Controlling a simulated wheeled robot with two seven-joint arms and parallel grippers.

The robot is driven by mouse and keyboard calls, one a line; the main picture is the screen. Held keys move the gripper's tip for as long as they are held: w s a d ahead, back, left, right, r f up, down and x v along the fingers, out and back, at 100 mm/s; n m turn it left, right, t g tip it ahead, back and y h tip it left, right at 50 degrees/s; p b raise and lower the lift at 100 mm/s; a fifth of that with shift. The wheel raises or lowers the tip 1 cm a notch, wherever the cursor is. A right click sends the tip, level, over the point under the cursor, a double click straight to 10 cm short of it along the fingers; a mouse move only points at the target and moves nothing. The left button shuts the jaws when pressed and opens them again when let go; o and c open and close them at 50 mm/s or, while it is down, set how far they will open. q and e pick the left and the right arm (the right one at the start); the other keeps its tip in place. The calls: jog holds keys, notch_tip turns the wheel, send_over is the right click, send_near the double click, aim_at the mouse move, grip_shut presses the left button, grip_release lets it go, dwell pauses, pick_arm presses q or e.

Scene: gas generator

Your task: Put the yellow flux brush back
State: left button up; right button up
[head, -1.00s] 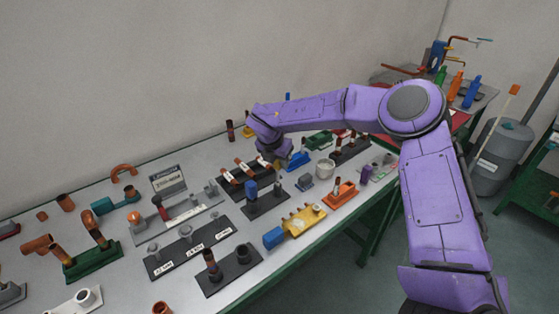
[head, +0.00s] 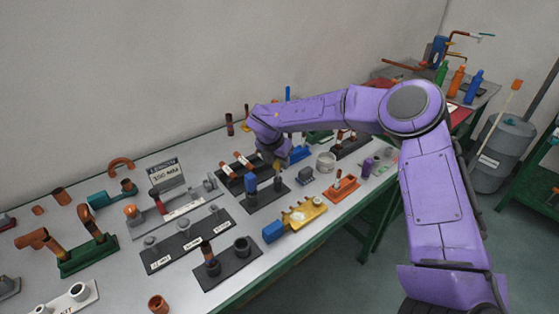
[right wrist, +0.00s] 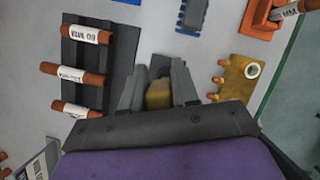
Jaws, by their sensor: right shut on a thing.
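My right gripper (head: 274,158) hangs low over the middle of the table, beside a black rack. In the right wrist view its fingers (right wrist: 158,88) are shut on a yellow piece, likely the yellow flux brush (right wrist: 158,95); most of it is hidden. The black rack (right wrist: 68,50) lies left of the fingers there and holds three copper-coloured pieces with white labels (right wrist: 76,73). In the head view two labelled pieces (head: 245,160) show on the rack, and my wrist covers its right end. My left gripper is out of view.
A blue cylinder (head: 250,185) stands on a dark base just in front of the gripper. A yellow manifold (head: 304,214) lies near the front edge. A white cup (head: 326,162) and a blue piece (head: 301,153) are to the right. Several pipe fixtures fill the left.

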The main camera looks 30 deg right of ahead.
jog(key=shift+f+b, duration=0.5)
jog(key=shift+f, duration=0.2)
jog(key=o, duration=0.9)
jog(key=shift+o, duration=0.2)
jog(key=shift+r, duration=0.1)
